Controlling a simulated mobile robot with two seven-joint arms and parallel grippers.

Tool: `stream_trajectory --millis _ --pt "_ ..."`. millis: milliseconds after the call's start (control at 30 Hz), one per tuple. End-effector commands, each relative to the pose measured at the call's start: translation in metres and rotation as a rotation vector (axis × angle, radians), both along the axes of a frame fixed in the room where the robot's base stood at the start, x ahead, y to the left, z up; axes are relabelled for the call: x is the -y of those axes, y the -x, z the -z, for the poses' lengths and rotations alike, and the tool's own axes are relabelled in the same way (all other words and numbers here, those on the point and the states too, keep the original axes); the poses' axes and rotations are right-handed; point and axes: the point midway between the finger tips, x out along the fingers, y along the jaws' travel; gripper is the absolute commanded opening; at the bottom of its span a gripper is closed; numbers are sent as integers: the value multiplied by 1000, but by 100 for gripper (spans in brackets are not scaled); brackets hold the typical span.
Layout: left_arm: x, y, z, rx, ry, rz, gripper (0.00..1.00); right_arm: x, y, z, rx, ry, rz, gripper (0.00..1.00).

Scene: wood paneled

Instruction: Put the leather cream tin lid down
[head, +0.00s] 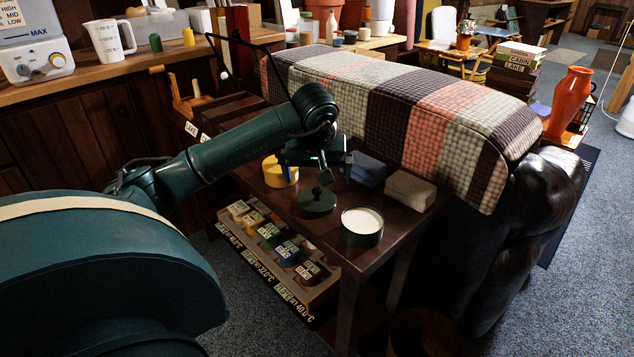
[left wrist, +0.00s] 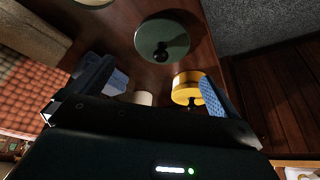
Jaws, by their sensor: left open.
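The dark green round lid (head: 317,202) with a small knob lies knob up on the small dark table (head: 335,258). It also shows in the left wrist view (left wrist: 174,44), beyond the fingers and apart from them. The open dark green tin (head: 362,238) with white cream stands to the right of the lid, nearer the table's front corner. My left gripper (head: 316,170) is open and empty, just behind and above the lid. Its two blue-grey fingers are spread wide around empty space in the left wrist view (left wrist: 150,88). My right gripper is in neither view.
A yellow tin (head: 276,178) stands left of the gripper. A blue-grey block (head: 368,170) and a beige block (head: 410,190) lie to the right. Several small tins fill a lower shelf (head: 309,292). A plaid-covered bench (head: 390,115) stands behind.

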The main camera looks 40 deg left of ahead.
Motion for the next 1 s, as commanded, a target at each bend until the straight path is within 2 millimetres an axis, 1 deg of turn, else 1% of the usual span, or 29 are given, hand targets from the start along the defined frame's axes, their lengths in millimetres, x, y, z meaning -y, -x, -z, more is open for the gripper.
stream_trajectory --millis 33,100,200,300,533,567,633,667,767,800,867,900,933,967,1000 --pt "2 2 -13 4 -3 1 100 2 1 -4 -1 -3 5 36" --pt "5 7 -25 2 -2 0 100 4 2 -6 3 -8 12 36" --pt "9 11 -37 1 0 0 100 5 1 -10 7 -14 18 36" --pt "12 13 -45 2 -1 -1 100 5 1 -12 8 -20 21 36" --pt "14 16 -48 -2 2 0 100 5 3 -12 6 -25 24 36" --pt "16 16 -46 -2 9 2 100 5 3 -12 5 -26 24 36" --pt "29 15 -36 -4 58 13 100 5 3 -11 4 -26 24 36" --pt "40 16 -28 -8 97 21 100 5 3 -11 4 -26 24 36" --pt "97 24 5 -31 316 36 100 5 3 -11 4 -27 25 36" --pt "130 32 20 -56 448 29 100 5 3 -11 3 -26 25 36" --pt "184 51 37 -113 681 -8 100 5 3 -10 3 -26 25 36" --pt "223 68 43 -172 857 -56 100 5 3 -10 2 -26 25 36" --pt "250 81 44 -227 994 -107 100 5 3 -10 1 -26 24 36" --pt "278 95 40 -294 1140 -174 100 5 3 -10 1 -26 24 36" --pt "310 114 31 -402 1336 -285 100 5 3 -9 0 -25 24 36"
